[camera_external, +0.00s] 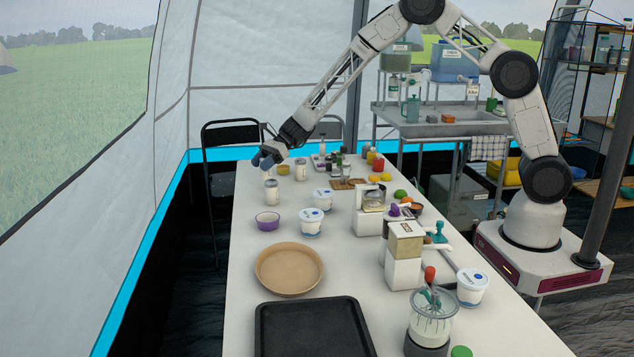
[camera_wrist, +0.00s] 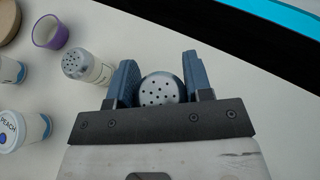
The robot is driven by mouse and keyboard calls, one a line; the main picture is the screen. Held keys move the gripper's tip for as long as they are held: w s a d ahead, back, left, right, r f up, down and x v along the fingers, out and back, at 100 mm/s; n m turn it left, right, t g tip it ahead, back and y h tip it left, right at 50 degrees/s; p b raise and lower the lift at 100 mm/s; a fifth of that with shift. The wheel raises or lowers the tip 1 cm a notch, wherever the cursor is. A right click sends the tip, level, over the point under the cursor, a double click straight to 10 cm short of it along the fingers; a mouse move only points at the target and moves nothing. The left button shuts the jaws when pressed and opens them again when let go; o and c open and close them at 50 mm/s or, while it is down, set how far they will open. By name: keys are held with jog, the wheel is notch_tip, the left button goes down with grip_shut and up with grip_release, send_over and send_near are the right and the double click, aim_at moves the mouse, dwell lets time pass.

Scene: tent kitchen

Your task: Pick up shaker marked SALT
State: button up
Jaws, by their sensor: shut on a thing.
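My gripper (camera_wrist: 160,72) is shut around a shaker with a round, perforated grey lid (camera_wrist: 157,89), seen from above between the two blue fingers in the wrist view. Its body and any marking are hidden. In the external view my gripper (camera_external: 266,160) is at the far left of the table, and the fingers mostly cover the held shaker. A second shaker (camera_wrist: 84,66) with a perforated lid stands to the left of the fingers, apart from them; it also shows in the external view (camera_external: 271,191). No SALT lettering is readable on either.
A purple cup (camera_external: 267,221), white tubs (camera_external: 311,222), a tan round dish (camera_external: 289,270) and a black tray (camera_external: 313,328) stand along the white table nearer the camera. A similar jar (camera_external: 300,169) and small bottles stand right of my gripper. The table's left edge is close.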

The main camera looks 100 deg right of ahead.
jog(key=s+a+r, duration=0.1)
jog(key=s+a, duration=0.3)
jog(key=s, duration=0.8)
jog(key=shift+a, duration=0.4)
jog(key=shift+s+r, duration=0.1)
